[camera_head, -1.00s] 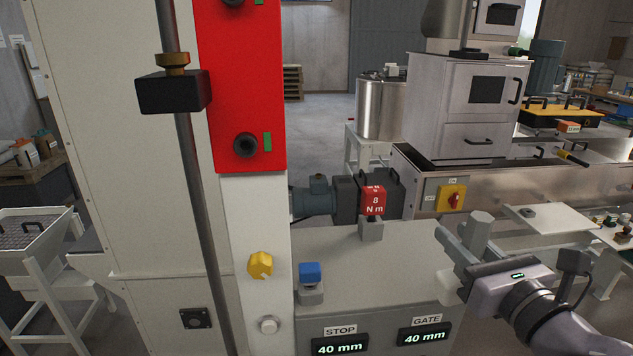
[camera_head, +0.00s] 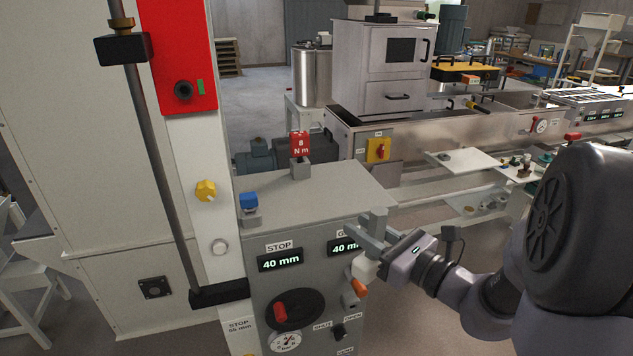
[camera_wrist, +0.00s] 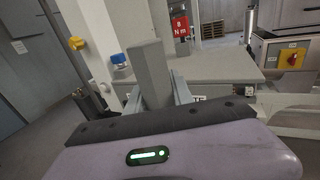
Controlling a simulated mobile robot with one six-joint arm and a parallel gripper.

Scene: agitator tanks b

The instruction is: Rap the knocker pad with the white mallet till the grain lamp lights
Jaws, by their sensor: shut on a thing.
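My gripper (camera_head: 382,250) is shut on a grey upright handle (camera_head: 378,221), with a white block (camera_head: 363,268) below it; this looks like the white mallet. In the wrist view the grey handle (camera_wrist: 148,75) stands between the fingers. The white end is hidden there. A black square plate with a round centre (camera_head: 155,288) on the pale cabinet at left may be the knocker pad; no label confirms it. My gripper is well to its right, apart from it. A pale round fitting (camera_head: 219,247) on the white column may be the grain lamp; it shows no clear glow.
The grey console (camera_head: 320,200) with STOP and GATE displays stands between my gripper and the cabinet. A black rod (camera_head: 160,150) with a lower block (camera_head: 219,293) runs before the column. A blue-topped fitting (camera_head: 249,205) and red 8 N m block (camera_head: 300,145) stand on the console.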

